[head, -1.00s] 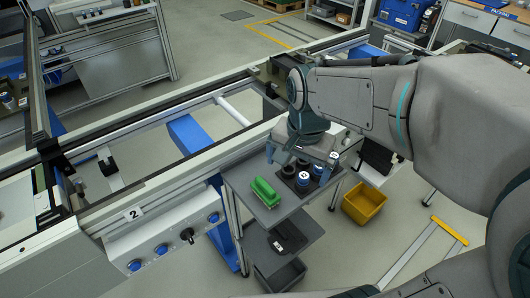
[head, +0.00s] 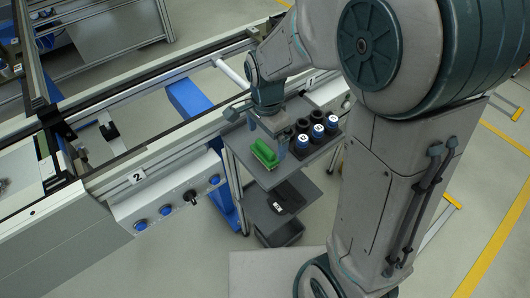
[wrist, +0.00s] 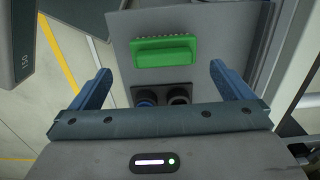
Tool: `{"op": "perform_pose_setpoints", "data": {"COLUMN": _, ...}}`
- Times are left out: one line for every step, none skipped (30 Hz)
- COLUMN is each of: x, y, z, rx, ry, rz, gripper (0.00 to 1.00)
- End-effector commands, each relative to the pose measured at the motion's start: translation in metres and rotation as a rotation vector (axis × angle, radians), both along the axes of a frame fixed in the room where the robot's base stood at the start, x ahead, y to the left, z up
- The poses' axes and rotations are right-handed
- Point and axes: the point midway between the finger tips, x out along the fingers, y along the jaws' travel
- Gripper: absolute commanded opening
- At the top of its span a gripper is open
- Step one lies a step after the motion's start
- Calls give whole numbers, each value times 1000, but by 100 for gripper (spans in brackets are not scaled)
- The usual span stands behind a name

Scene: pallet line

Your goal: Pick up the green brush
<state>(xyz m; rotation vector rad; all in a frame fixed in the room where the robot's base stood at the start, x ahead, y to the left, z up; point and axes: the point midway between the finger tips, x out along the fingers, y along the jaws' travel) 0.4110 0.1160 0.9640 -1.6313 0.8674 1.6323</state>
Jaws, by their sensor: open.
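The green brush (head: 264,153) lies on the grey top shelf of a small cart (head: 268,178) beside the conveyor line. In the wrist view the brush (wrist: 165,51) lies crosswise, with its bristles toward the top of the picture. My gripper (head: 268,134) is open and empty, above the shelf and close to the brush. In the wrist view its two blue fingers (wrist: 160,72) stand apart to the left and right, with the brush seen beyond and between them. Whether a finger touches the brush cannot be told.
A black holder with several blue-capped and dark round pieces (head: 317,133) stands right beside the brush; two show in the wrist view (wrist: 178,98). A black device (head: 287,198) lies on the lower shelf. The conveyor frame (head: 150,150) with knobs borders the cart's left.

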Motion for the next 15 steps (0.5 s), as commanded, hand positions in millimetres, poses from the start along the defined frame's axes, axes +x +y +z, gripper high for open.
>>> {"op": "perform_pose_setpoints", "data": {"x": 0, "y": 0, "z": -2, "rx": -1, "ry": 1, "rz": 0, "gripper": 100}}
{"op": "perform_pose_setpoints", "data": {"x": 0, "y": 0, "z": -4, "rx": -1, "ry": 2, "rz": 0, "gripper": 100}}
{"op": "perform_pose_setpoints", "data": {"x": 1, "y": 0, "z": -7, "rx": -1, "ry": 2, "rz": 0, "gripper": 100}}
{"op": "perform_pose_setpoints", "data": {"x": 1, "y": 1, "z": -10, "rx": -1, "ry": 2, "rz": 0, "gripper": 100}}
{"op": "perform_pose_setpoints", "data": {"x": 1, "y": 1, "z": -13, "rx": -1, "ry": 4, "rz": 1, "gripper": 100}}
{"op": "perform_pose_setpoints", "data": {"x": 1, "y": 2, "z": -19, "rx": -1, "ry": 4, "rz": 1, "gripper": 100}}
{"op": "perform_pose_setpoints", "data": {"x": 2, "y": 2, "z": -23, "rx": -2, "ry": 5, "rz": 1, "gripper": 100}}
{"op": "perform_pose_setpoints", "data": {"x": 3, "y": 3, "z": -27, "rx": -2, "ry": 5, "rz": 1, "gripper": 100}}
{"op": "perform_pose_setpoints", "data": {"x": 3, "y": 3, "z": -32, "rx": -3, "ry": 6, "rz": 1, "gripper": 100}}
{"op": "perform_pose_setpoints", "data": {"x": 3, "y": 3, "z": -36, "rx": -2, "ry": 5, "rz": 1, "gripper": 100}}
{"op": "perform_pose_setpoints", "data": {"x": 4, "y": 3, "z": -41, "rx": -2, "ry": 3, "rz": 1, "gripper": 100}}
{"op": "perform_pose_setpoints", "data": {"x": 4, "y": 3, "z": -45, "rx": -2, "ry": 3, "rz": 0, "gripper": 100}}
{"op": "perform_pose_setpoints", "data": {"x": 4, "y": 3, "z": -48, "rx": -1, "ry": 2, "rz": 0, "gripper": 100}}
{"op": "perform_pose_setpoints", "data": {"x": 4, "y": 3, "z": -50, "rx": -2, "ry": 1, "rz": 0, "gripper": 100}}
{"op": "perform_pose_setpoints", "data": {"x": 4, "y": 3, "z": -52, "rx": -1, "ry": 0, "rz": 0, "gripper": 100}}
